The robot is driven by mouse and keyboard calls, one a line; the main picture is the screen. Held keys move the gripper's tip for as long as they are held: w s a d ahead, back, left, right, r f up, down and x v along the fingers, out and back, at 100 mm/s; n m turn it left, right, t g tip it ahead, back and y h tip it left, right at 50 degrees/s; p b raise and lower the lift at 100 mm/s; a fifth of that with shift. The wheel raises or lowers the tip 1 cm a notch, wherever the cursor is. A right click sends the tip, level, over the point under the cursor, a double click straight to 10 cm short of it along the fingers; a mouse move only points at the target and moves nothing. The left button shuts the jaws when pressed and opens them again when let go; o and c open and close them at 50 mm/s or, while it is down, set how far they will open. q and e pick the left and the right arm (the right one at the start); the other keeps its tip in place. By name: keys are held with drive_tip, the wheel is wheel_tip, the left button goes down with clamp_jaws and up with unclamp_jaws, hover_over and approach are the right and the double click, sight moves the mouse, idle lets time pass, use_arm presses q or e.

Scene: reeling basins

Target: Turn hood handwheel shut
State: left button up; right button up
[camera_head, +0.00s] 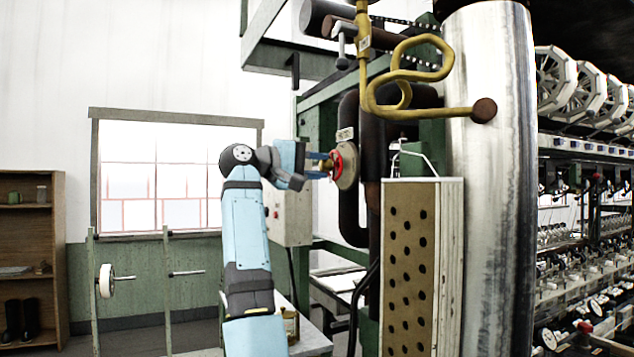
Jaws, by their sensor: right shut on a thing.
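The hood handwheel (338,162) is a small red wheel seen nearly edge-on, in front of a round tan flange (349,166) on dark pipework. My right gripper (326,165), on the light blue arm, reaches it from the left with its fingers pointing right. The fingers are shut on the near side of the red wheel. The exact grip on the rim is small and partly hidden by the fingers. My left gripper is not in view.
A yellow bent pipe (410,75) hangs above right of the wheel. A perforated panel (408,270) and a broad metal column (495,190) stand to the right. A grey control box (289,215) sits just below the gripper. Open room lies left, before the window (165,175).

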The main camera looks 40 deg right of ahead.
drive_tip(key=m, duration=0.2)
drive_tip(key=m+b, duration=0.1)
drive_tip(key=m, duration=0.1)
drive_tip(key=shift+f+m, duration=0.2)
drive_tip(key=shift+m, duration=0.2)
use_arm(q)
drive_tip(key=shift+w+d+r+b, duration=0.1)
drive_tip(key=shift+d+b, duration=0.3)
drive_tip(key=shift+b, duration=0.1)
use_arm(e)
drive_tip(key=m, duration=0.4)
drive_tip(key=shift+r, duration=0.1)
drive_tip(key=o, duration=0.8)
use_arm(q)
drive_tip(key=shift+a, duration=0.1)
use_arm(e)
drive_tip(key=shift+a, duration=0.1)
